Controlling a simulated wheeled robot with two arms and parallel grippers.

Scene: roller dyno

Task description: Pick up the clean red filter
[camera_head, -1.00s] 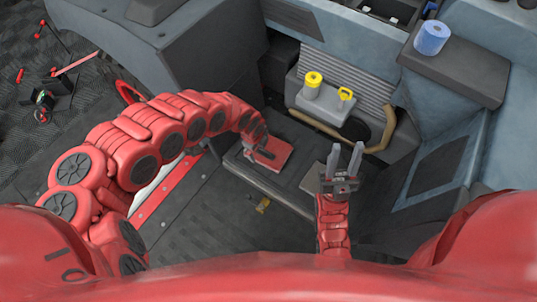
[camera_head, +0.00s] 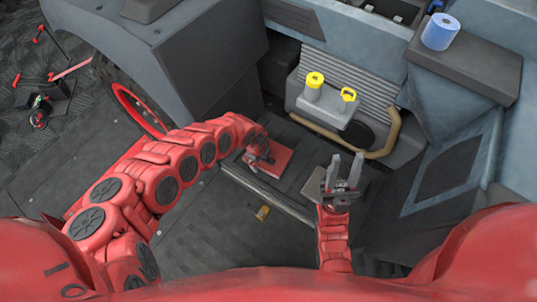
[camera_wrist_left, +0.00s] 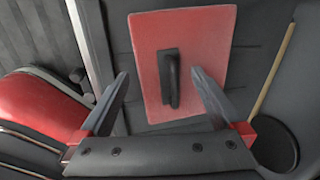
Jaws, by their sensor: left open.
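The clean red filter is a flat red square panel (camera_head: 272,163) lying on the dark ledge in the middle of the head view. In the left wrist view the red filter (camera_wrist_left: 203,45) shows a raised black handle (camera_wrist_left: 169,80) across its middle. My left gripper (camera_head: 262,156) is at the filter's upper left in the head view and partly covers it. In the left wrist view my left gripper (camera_wrist_left: 160,76) is open, with one finger on each side of the handle; contact cannot be told. My right gripper (camera_head: 345,166) is open and empty, to the right of the filter.
A grey tank with yellow caps (camera_head: 320,103) and a tan hose (camera_head: 385,140) stand behind. A small yellow object (camera_head: 263,213) lies on the floor, otherwise clear there.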

